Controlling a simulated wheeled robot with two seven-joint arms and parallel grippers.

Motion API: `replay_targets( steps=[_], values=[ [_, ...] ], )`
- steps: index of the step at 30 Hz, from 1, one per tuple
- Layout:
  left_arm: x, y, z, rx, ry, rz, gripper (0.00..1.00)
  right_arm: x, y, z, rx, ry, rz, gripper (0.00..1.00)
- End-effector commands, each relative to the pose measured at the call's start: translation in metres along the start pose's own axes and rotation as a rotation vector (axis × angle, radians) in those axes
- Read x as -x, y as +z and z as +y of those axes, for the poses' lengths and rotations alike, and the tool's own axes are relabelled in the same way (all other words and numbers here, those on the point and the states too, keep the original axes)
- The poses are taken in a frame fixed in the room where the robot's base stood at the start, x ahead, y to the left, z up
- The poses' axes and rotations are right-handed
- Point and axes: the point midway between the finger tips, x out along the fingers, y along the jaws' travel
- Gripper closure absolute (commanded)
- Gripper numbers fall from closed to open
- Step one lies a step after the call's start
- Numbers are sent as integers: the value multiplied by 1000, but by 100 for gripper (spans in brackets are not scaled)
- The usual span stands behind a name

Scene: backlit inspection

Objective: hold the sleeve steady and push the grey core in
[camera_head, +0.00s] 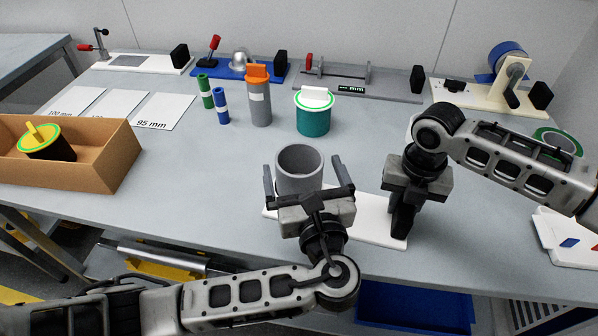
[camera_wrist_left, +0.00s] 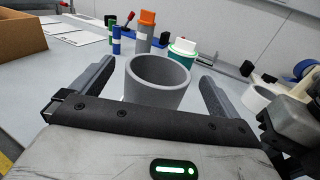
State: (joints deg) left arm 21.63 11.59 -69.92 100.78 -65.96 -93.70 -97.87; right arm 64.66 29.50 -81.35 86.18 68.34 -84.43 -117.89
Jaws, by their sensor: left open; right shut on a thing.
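The grey sleeve (camera_head: 300,178), an open-topped hollow cylinder, stands upright on a white board (camera_head: 370,232). It also shows in the left wrist view (camera_wrist_left: 158,88), where it looks empty as far as I can see inside. My left gripper (camera_head: 301,164) is open, with one finger on each side of the sleeve and gaps visible between. The grey core (camera_head: 260,107), a solid cylinder with an orange top, stands upright farther back on the table. My right gripper (camera_head: 402,215) points down at the board's right end, shut on what looks like a dark block there, mostly hidden by the fingers.
A teal cylinder (camera_head: 313,120) with a white top stands right of the core; green (camera_head: 205,92) and blue (camera_head: 221,106) pins stand left. A cardboard box (camera_head: 110,160) holds a black, yellow-topped part (camera_head: 48,146). Several fixtures line the back. Table between box and sleeve is clear.

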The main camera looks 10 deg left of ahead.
Motion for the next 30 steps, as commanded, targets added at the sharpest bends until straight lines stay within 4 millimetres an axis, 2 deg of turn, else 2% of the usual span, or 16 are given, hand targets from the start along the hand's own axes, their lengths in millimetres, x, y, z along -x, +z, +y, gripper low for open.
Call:
replay_targets(
  steps=[3,6,15,16,20,21,22,23,30],
  values=[
    [-21,-4,2,-2,1,-4,0,-3,-2,-1,0,-5,5,100],
    [-32,-4,1,-2,1,-3,0,-3,-2,-1,0,-5,5,100],
    [-38,-4,1,0,0,-1,0,-3,-2,-1,0,-5,5,100],
    [-38,-4,1,0,0,-1,6,-3,-2,-1,0,-5,5,100],
    [-37,-4,1,0,0,-1,42,-3,-2,-1,0,-5,5,100],
    [-37,-4,1,0,0,-1,46,-3,-2,-1,0,-5,5,100],
    [-37,-4,1,0,0,-1,46,-3,-2,-1,0,-5,5,100],
    [-37,-4,1,0,0,-2,50,-3,-2,-1,0,-5,5,100],
    [-37,-1,1,1,1,-2,50,-3,-2,-1,0,-5,5,100]
  ],
)
